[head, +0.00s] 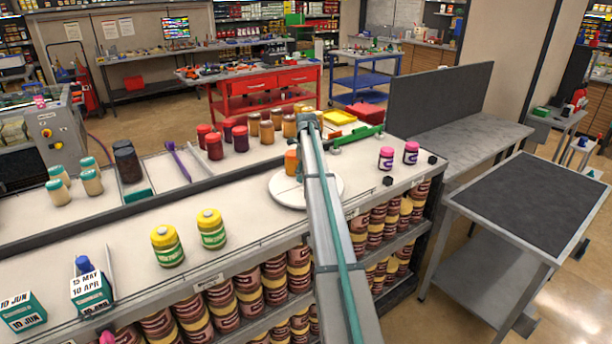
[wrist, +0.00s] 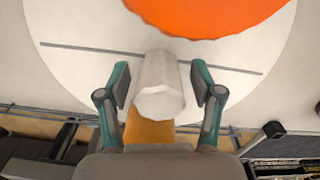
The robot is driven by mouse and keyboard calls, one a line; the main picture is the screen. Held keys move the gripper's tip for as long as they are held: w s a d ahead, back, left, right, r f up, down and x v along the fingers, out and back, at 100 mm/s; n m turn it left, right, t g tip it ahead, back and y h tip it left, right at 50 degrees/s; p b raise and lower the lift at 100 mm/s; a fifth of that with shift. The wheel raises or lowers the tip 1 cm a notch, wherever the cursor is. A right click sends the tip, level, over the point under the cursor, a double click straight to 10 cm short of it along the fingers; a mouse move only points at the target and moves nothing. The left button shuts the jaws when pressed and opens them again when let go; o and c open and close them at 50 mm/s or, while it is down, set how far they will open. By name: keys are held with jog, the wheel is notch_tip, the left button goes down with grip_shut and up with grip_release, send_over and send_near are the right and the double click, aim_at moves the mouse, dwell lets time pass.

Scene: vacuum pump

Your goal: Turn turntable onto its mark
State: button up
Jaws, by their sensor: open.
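The white round turntable (head: 283,196) lies on the counter, partly hidden by my arm. In the wrist view its pale disc (wrist: 70,80) fills most of the picture, with a thin dark line (wrist: 85,50) across it. A large orange round object (wrist: 210,14) is on the disc, seen as an orange jar (head: 291,163) in the head view. A white faceted peg (wrist: 160,85) stands between the fingers of my gripper (wrist: 160,86), which is open with gaps on both sides. An ochre patch (wrist: 148,131) shows below the peg; whether it is the mark is unclear.
Red, purple and amber jars (head: 240,138) stand behind the turntable. Two yellow jars (head: 212,229) stand to its left, and two pink-lidded jars (head: 386,158) with small black blocks stand to its right. A green tool (head: 357,134) lies at the back edge.

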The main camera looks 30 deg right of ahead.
notch_tip(320, 180, up, 12)
jog(key=shift+f, duration=0.15)
dwell(0.5)
dwell(0.3)
